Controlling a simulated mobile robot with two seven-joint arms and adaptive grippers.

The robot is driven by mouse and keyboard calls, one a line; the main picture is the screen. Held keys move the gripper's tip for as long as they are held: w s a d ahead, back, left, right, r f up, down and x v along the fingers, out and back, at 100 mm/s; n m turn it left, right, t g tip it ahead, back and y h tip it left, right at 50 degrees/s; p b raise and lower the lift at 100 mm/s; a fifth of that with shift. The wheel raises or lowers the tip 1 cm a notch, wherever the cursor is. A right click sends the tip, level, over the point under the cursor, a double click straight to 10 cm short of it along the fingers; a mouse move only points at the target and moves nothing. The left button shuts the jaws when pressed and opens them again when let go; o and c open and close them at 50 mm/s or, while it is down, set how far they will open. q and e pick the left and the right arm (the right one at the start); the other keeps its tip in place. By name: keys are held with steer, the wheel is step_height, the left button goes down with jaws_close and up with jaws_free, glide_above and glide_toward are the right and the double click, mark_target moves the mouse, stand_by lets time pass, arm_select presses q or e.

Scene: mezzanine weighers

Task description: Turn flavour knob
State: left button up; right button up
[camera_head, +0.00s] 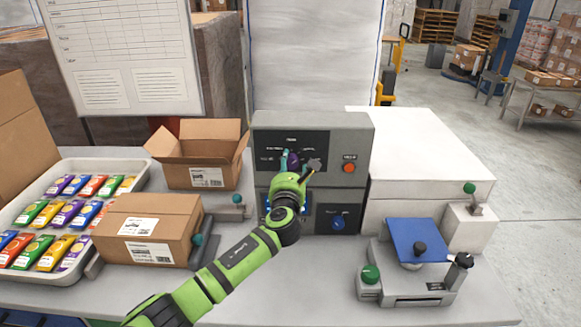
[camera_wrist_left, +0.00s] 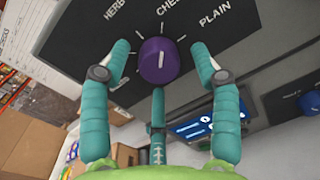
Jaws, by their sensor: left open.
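The flavour knob (camera_wrist_left: 159,61) is purple with a white pointer line and sits on a dark panel with labels reading HERB, CHE... (partly cut off) and PLAIN. In the head view the knob (camera_head: 293,160) is partly hidden by my gripper on the grey control box (camera_head: 262,122). My left gripper (camera_head: 300,165) is at the panel front. In the left wrist view its teal fingers (camera_wrist_left: 160,75) are spread open around the knob, one on each side and one below. Gaps show between the side fingers and the knob. My right gripper is not in view.
An orange button (camera_head: 349,168) and a blue knob (camera_head: 338,223) are on the box's right side. An open carton (camera_head: 195,172), a closed carton (camera_head: 146,222) and a tray of colourful packets (camera_head: 20,207) stand left. A blue-topped weigher (camera_head: 415,240) stands right.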

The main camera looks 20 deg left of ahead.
arm_select(q)
steer(key=c, duration=1.2)
steer(key=shift+o, duration=0.2)
